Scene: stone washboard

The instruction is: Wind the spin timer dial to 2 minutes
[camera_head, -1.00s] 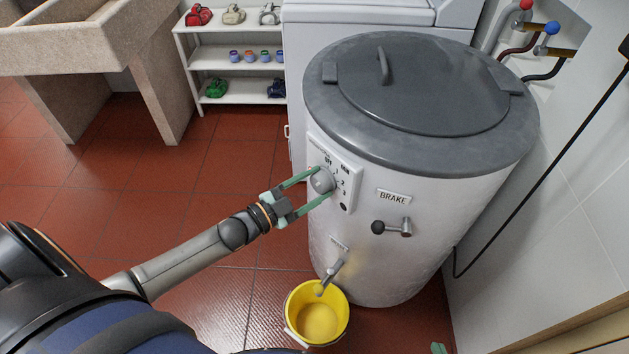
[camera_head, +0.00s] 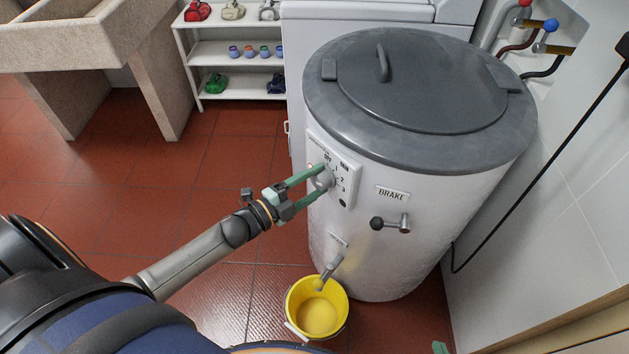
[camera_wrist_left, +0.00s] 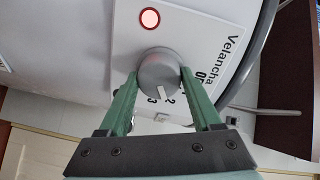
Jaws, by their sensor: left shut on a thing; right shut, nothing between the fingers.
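The grey spin timer dial (camera_head: 323,180) sits on the white control plate (camera_head: 345,196) on the front of the round white spinner. My left gripper (camera_head: 319,182) is shut on the dial, with one green finger on each side of it. In the left wrist view, the dial (camera_wrist_left: 158,72) is between the two fingertips. Its white pointer mark is close to the printed 2, with the 3 beside it. A red light (camera_wrist_left: 150,18) is lit on the plate. Only a small green tip of my right gripper (camera_head: 439,348) shows at the bottom edge.
The brake lever (camera_head: 391,224) projects from the spinner's front, right of the plate. A spout (camera_head: 330,272) hangs over a yellow bucket (camera_head: 317,308) on the floor below. A stone sink (camera_head: 80,40) and a white shelf (camera_head: 235,60) stand at the back left.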

